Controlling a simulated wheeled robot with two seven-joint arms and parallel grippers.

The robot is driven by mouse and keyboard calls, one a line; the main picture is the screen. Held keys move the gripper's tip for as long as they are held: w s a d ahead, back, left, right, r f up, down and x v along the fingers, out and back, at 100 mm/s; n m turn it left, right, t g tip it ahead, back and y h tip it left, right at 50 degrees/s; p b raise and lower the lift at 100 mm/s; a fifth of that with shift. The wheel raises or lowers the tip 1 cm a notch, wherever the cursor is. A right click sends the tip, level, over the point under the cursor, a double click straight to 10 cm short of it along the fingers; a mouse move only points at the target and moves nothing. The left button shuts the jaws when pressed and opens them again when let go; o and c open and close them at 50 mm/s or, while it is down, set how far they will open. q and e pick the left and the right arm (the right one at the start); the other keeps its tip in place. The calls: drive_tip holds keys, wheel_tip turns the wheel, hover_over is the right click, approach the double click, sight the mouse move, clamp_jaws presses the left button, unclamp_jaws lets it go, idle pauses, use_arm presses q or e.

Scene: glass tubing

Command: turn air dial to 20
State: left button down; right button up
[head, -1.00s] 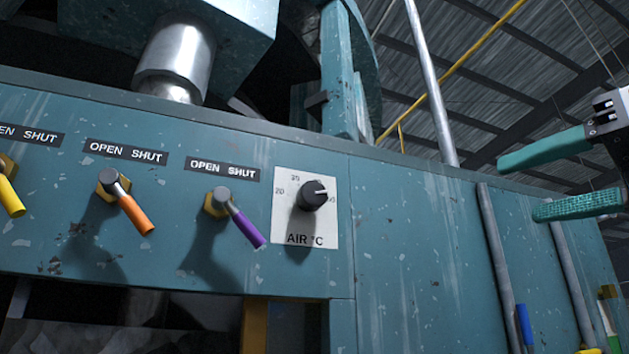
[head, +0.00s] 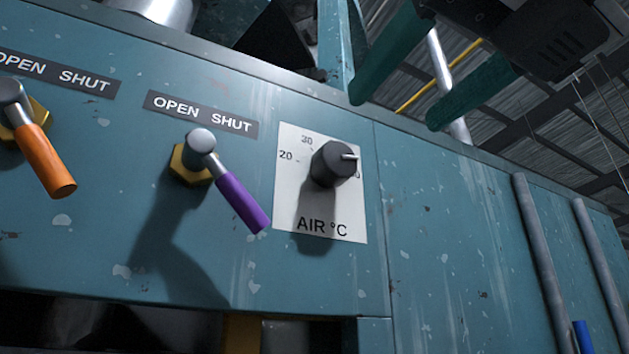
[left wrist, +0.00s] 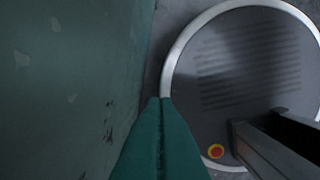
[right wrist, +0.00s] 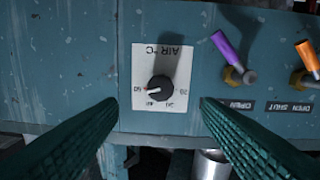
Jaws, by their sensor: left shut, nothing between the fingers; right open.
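The air dial (head: 333,165) is a black knob on a white plate (head: 335,226) marked "AIR °C", on a teal panel. In the head view its pale pointer faces right, away from the 20 mark at the plate's left. The dial (right wrist: 160,89) also shows in the right wrist view, between the fingers' lines but beyond their tips. My right gripper (head: 415,85) is open and empty, above and right of the dial, not touching it. It also shows in the right wrist view (right wrist: 158,102). My left gripper (left wrist: 160,100) is shut and empty in the left wrist view, beside a teal surface.
A purple-handled valve (head: 240,203) is close left of the dial, and an orange-handled valve (head: 45,160) is farther left. Both have OPEN SHUT labels. Grey vertical pipes (head: 545,265) stand at right. The panel between dial and pipes is clear.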

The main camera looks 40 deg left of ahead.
sight(341, 159)
drive_tip(key=p+x, duration=0.2)
drive_tip(key=x, duration=0.1)
drive_tip(key=p+x, duration=0.1)
drive_tip(key=x, duration=0.1)
drive_tip(key=shift+a+r, duration=0.15)
drive_tip(key=shift+r, duration=0.15)
drive_tip(key=p+x, duration=0.2)
drive_tip(key=x, duration=0.3)
drive_tip(key=shift+a+f, duration=0.15)
drive_tip(key=shift+f, duration=0.05)
use_arm(q)
drive_tip(key=r, duration=0.5)
drive_tip(key=shift+s+d+r, duration=0.1)
drive_tip(key=shift+d+r, duration=0.15)
drive_tip(key=shift+d, duration=0.15)
use_arm(e)
drive_tip(key=shift+w, duration=0.1)
drive_tip(key=c, duration=1)
use_arm(q)
drive_tip(key=shift+f, duration=0.1)
